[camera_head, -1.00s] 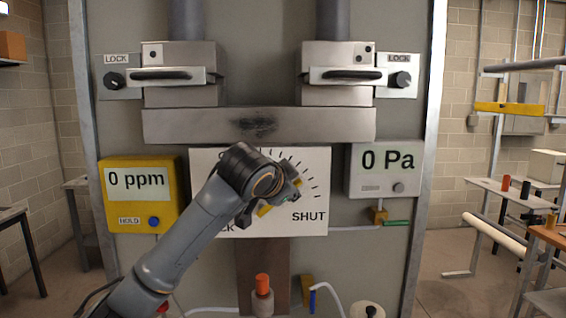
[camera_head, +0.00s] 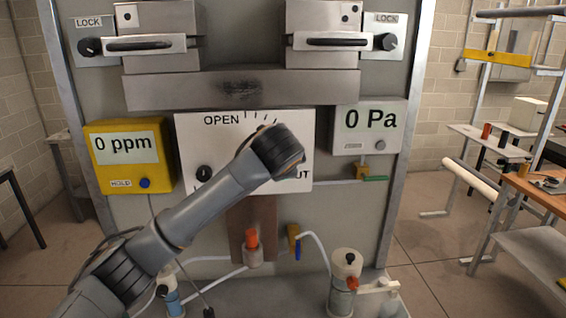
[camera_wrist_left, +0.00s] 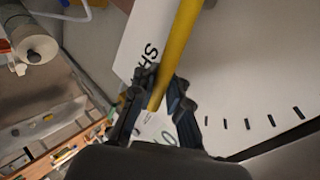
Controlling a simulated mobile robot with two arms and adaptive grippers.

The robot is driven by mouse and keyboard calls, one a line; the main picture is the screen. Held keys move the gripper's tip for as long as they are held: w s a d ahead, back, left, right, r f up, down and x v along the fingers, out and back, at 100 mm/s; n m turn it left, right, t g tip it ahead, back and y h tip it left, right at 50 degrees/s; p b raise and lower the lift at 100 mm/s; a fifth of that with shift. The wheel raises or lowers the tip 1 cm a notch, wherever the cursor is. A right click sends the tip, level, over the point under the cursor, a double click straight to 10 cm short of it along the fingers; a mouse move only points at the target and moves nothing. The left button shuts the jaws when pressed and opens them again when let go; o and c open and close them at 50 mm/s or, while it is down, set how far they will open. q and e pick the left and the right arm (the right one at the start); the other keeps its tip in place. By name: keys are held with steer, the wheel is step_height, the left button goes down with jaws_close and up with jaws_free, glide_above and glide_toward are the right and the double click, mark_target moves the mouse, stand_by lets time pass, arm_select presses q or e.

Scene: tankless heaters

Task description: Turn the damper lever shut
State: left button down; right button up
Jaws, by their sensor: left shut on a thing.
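The damper lever is a yellow bar (camera_wrist_left: 185,35) in the left wrist view, running from the top down between my fingers. My left gripper (camera_wrist_left: 165,92) is shut around it. The lever lies in front of the white dial plate (camera_head: 225,145), close beside the printed letters "SH". In the head view my forearm and wrist hide the lever, the gripper and part of the plate. "OPEN" shows at the plate's upper left, and the end of "SHUT" at its right. A black knob (camera_head: 204,173) sits on the plate's lower left. My right gripper is not in view.
A yellow meter (camera_head: 131,156) reads 0 ppm to the left, and a grey gauge (camera_head: 368,126) reads 0 Pa to the right. Two latched metal boxes are above. Hoses, an orange-topped fitting (camera_head: 253,245) and a white canister (camera_head: 344,280) are below.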

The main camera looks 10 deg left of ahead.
arm_select(q)
steer(key=shift+f, duration=0.1)
steer(key=c, duration=1.7)
jaws_free()
steer(key=shift+o, duration=0.3)
steer(key=shift+s, duration=0.2)
steer(key=shift+r, duration=0.2)
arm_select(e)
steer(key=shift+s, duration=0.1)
arm_select(q)
steer(key=v, duration=1.2)
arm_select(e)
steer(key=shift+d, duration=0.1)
arm_select(q)
steer(key=shift+a, duration=0.1)
